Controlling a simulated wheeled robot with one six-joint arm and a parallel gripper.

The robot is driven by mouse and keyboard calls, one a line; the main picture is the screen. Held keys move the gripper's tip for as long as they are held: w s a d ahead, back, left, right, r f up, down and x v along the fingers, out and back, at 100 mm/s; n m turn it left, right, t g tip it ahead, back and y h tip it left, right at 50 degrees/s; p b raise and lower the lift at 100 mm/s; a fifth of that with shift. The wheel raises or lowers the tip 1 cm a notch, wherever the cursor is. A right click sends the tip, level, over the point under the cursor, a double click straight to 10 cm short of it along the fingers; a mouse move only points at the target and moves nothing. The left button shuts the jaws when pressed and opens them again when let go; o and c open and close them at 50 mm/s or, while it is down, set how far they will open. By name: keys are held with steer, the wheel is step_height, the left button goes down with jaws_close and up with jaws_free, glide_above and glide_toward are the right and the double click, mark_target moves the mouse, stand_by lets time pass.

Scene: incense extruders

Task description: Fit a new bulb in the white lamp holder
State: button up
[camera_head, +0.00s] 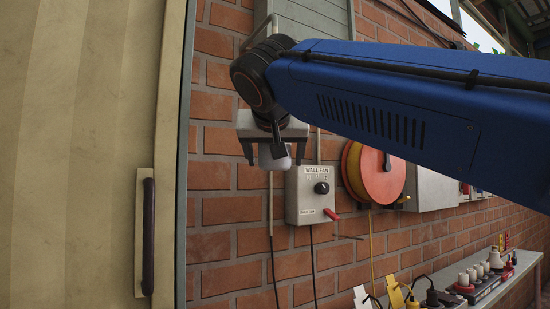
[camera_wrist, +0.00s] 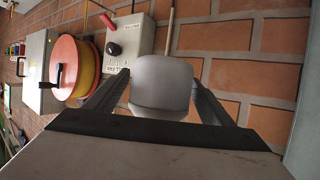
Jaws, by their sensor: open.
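My gripper (camera_head: 274,160) points down in front of the brick wall, its two jaws open on either side of a whitish rounded thing (camera_head: 266,157). In the wrist view this thing (camera_wrist: 161,84) is a smooth, pale grey-white cylinder with rounded edges, between the fingers. I cannot tell whether it is a bulb or the lamp holder, nor whether the fingers touch it. Its upper part is hidden by my gripper in the head view. Several small white cylindrical pieces (camera_head: 471,275) stand on the shelf at the lower right, too small to identify.
A grey WALL FAN box (camera_head: 305,208) with a black knob and red lever hangs just below and right of my gripper. An orange-red reel (camera_head: 383,178) is further right. A beige door (camera_head: 85,150) with a dark handle (camera_head: 148,235) stands left. The shelf (camera_head: 520,262) is crowded.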

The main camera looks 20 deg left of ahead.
steer(key=v, duration=1.7)
steer(key=shift+s, duration=0.15)
steer(key=w+d+f+g+h, duration=0.2)
steer(key=w+d+f, duration=0.7)
steer(key=d+f, duration=0.35)
steer(key=d+f+g+h, duration=0.2)
steer(key=d+f, duration=1.3)
steer(key=f, duration=0.1)
steer(key=s+d+f+m+g, duration=0.1)
steer(key=s+d+f, duration=0.4)
steer(key=f, duration=0.6)
steer(key=s+d+f+m+g, duration=0.1)
steer(key=s+d+f, duration=0.4)
steer(key=f, duration=0.6)
steer(key=s+d+f+m+g, duration=0.1)
steer(key=s+d+f, duration=0.4)
steer(key=f, duration=0.7)
steer(key=d+g, duration=0.1)
steer(key=d, duration=0.1)
steer(key=shift+s+d, duration=0.2)
steer(key=shift+d, duration=0.2)
steer(key=shift+r, duration=0.1)
